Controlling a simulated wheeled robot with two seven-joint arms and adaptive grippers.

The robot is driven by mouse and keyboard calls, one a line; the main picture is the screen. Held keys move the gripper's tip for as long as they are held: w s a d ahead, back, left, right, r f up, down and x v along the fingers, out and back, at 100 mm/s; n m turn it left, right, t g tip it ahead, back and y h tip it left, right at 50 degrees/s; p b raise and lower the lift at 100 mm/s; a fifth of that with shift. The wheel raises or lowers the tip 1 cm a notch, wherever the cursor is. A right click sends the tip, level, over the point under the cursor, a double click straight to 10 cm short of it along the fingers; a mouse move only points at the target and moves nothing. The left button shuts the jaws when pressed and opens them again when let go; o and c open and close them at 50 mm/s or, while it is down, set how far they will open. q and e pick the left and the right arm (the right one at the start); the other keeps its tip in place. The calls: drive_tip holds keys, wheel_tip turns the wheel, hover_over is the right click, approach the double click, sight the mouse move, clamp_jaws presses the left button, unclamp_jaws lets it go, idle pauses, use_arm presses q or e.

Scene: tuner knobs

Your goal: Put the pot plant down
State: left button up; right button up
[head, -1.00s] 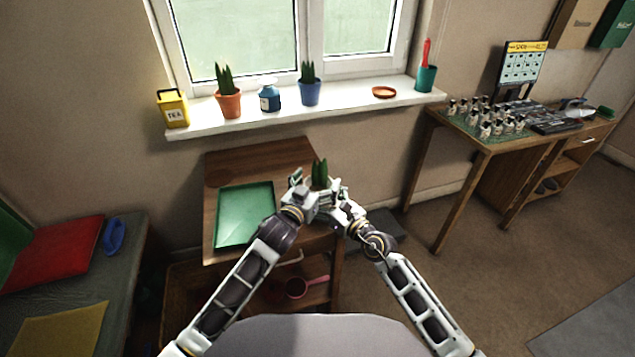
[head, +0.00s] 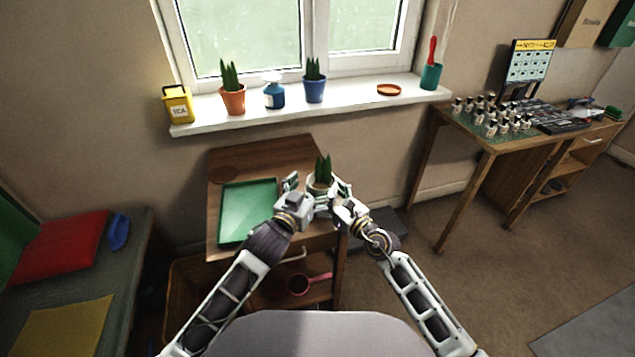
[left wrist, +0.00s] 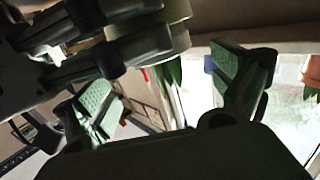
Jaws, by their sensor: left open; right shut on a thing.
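The pot plant, with upright green leaves (head: 323,168) and a pale pot (head: 319,188), is held up near the right edge of the small wooden table (head: 262,158). My right gripper (head: 338,192) is shut on the pot from the right. My left gripper (head: 303,192) is open just left of the pot; I cannot tell whether it touches. In the left wrist view, the open fingers (left wrist: 168,88) are spread, with green leaves (left wrist: 173,78) and part of the pale pot between or beyond them. The pot's underside is hidden.
A green tray (head: 247,212) covers much of the table.

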use_arm(q)
drive_tip(key=shift+v, duration=1.35)
drive_tip(key=shift+r, duration=0.1)
use_arm(e)
drive_tip(key=o, duration=0.9)
drive_tip(key=shift+s+d, duration=0.1)
drive_tip(key=shift+s+d, duration=0.35)
drive_tip(key=v, duration=1)
drive_tip(key=shift+s, duration=0.35)
drive_tip(key=shift+d, duration=0.15)
